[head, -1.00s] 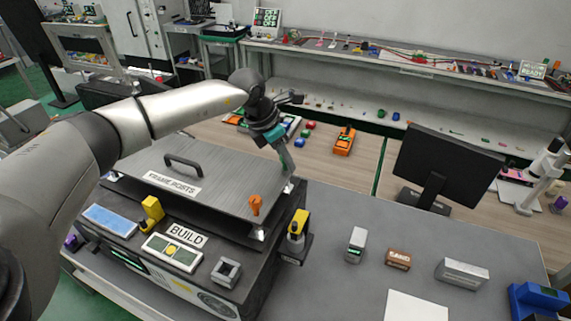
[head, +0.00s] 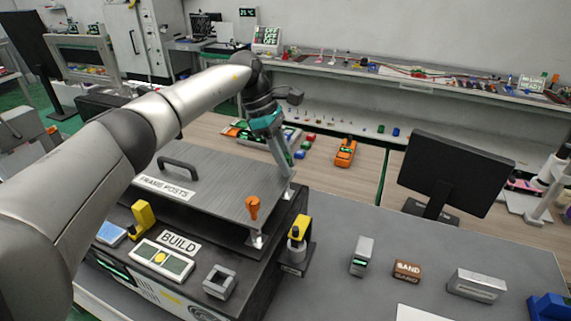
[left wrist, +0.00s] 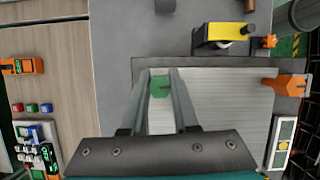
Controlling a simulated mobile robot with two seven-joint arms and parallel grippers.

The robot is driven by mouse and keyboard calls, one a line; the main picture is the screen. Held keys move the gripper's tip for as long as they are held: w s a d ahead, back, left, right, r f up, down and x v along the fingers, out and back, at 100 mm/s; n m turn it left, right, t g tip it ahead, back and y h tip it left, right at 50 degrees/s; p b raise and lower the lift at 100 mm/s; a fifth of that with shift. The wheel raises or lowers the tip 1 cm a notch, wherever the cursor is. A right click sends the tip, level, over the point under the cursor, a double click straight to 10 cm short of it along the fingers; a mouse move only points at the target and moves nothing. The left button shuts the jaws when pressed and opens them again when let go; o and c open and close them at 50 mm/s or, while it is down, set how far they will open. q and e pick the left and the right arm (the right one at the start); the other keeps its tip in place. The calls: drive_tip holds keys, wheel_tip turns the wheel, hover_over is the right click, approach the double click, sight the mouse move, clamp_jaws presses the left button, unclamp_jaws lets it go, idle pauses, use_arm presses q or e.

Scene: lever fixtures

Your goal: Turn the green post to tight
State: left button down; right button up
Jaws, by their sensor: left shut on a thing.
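The green post (left wrist: 160,87) shows in the left wrist view between the two fingers of my left gripper (left wrist: 161,80), near the edge of the grey plate (left wrist: 228,100). In the head view my left gripper (head: 286,180) reaches down to the far right corner of that plate, marked FRAME POSTS (head: 168,188). Its fingers are shut on the green post and hide it there. The orange post (head: 253,207) stands at the near right corner of the plate, apart from the gripper. I see no tight mark. My right gripper is not in view.
A yellow-topped fixture (head: 298,235) stands just right of the plate. A yellow lever (head: 142,217), a BUILD sign (head: 179,243) and a grey square socket (head: 220,282) are in front. A monitor (head: 457,175) stands at right. The grey bench between has free room.

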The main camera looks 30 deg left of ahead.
use_arm(q)
drive_tip(key=shift+m, duration=0.5)
drive_tip(key=c, duration=0.7)
unclamp_jaws()
drive_tip(key=v, duration=1.5)
drive_tip(key=shift+w+r+p, duration=0.2)
drive_tip(key=shift+w+p, duration=0.05)
drive_tip(key=shift+p, duration=0.15)
drive_tip(key=shift+f, duration=0.1)
